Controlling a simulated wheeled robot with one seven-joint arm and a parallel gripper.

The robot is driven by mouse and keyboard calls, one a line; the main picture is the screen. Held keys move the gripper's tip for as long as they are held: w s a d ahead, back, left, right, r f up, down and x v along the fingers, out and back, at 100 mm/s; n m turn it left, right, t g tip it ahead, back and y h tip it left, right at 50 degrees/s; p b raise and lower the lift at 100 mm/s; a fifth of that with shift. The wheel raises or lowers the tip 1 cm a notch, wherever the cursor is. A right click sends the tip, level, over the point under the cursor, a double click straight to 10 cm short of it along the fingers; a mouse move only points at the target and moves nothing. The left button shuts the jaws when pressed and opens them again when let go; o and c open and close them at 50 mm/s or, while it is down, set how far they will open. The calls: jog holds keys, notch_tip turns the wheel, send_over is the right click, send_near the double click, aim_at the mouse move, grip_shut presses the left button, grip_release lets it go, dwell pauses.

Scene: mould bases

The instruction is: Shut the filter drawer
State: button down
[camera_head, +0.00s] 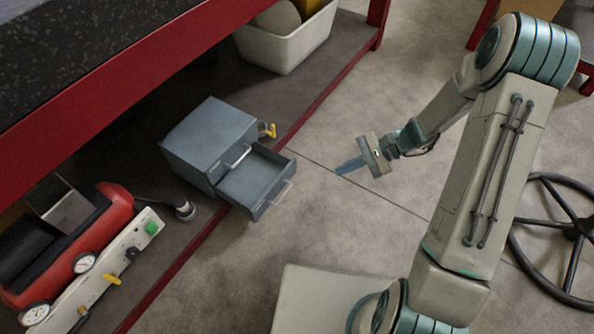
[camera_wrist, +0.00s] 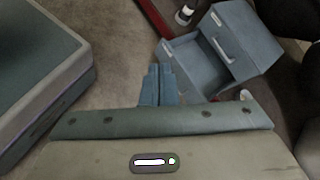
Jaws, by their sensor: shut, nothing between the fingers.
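A grey-blue cabinet (camera_head: 208,138) sits on the low shelf under the red bench. Its lower drawer (camera_head: 254,183) is pulled out toward the aisle, and a light handle (camera_head: 281,193) is on its front. A second handle is on the closed front above it. In the wrist view the cabinet (camera_wrist: 247,40) is at the upper right, with the open drawer (camera_wrist: 192,66) just beyond my fingers. My gripper (camera_head: 340,168) is shut and empty, to the right of the drawer front and apart from it in the head view. Its fingers also show in the wrist view (camera_wrist: 157,84).
A red compressor-like unit (camera_head: 112,212) with gauges and a control panel is at the lower left. A white bin (camera_head: 272,50) stands at the back of the shelf. A dark handwheel (camera_head: 572,229) is at right. The floor around my gripper is clear.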

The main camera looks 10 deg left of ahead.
jog(key=w+a+f+m+t+y, duration=0.1)
jog(key=w+f+m+t+y, duration=0.15)
jog(key=f, duration=0.35)
jog(key=w+a+f+m+t+y, duration=0.1)
jog(key=w+f+m+t+y, duration=0.1)
jog(key=f+m+y, duration=0.3)
jog(key=m+t+h, duration=0.2)
jog(key=m+t, duration=0.5)
send_near(289, 168)
jog(key=shift+n+g, duration=0.25)
jog(key=shift+g, duration=0.1)
jog(key=b+x, duration=0.4)
jog(key=x, duration=0.2)
jog(key=shift+w+d, duration=0.1)
jog(key=shift+w, duration=0.1)
jog(key=shift+w+a+b, duration=0.2)
jog(key=shift+a+b, duration=0.1)
jog(key=shift+a, duration=0.1)
jog(key=shift+r, duration=0.1)
